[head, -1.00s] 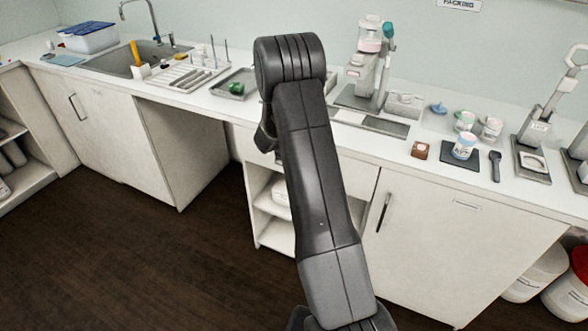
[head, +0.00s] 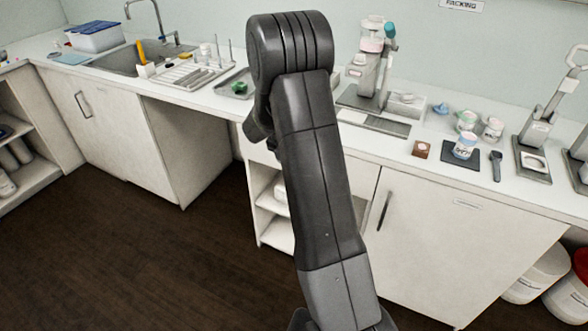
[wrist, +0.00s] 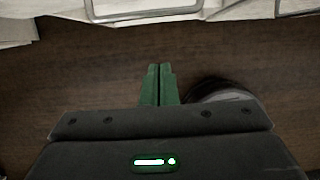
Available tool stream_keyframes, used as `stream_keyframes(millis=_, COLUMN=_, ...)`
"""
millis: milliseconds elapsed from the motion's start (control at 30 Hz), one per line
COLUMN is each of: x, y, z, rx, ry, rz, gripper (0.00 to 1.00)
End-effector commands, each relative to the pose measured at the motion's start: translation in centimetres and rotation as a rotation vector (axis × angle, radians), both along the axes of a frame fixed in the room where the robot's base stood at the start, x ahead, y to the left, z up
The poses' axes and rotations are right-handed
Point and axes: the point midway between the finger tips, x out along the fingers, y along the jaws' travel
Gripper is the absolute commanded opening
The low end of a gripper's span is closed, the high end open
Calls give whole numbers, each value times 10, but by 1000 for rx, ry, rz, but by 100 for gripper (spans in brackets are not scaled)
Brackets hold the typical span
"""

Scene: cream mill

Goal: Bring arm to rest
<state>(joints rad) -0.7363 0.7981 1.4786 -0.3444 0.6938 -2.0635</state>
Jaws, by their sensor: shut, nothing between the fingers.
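My gripper (wrist: 158,84) shows in the wrist view with its two green fingers closed together and nothing between them. It points down over the dark wooden floor (wrist: 80,75), with a pale cabinet edge at the top of that view. In the head view my dark grey arm stands raised in the middle, in front of the counter. It hides my gripper there and part of the counter behind it.
The white counter (head: 345,150) runs across the back. On it are a grey sink (head: 125,60), a drying rack (head: 190,73), a mixing machine (head: 370,70) and several small tubs. A lidded blue-topped box (head: 95,37) stands far left. White buckets (head: 535,275) stand on the floor at right. The left floor is clear.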

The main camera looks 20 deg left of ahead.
Motion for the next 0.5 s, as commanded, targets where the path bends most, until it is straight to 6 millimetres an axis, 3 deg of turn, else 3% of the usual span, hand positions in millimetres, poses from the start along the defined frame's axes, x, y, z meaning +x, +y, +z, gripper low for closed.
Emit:
stream_keyframes(millis=200, x=-9, y=1, z=30, rx=1, ry=0, rz=0, gripper=0)
stream_keyframes(millis=500, x=-12, y=1, z=37, rx=-1, ry=2, rz=1, gripper=0)
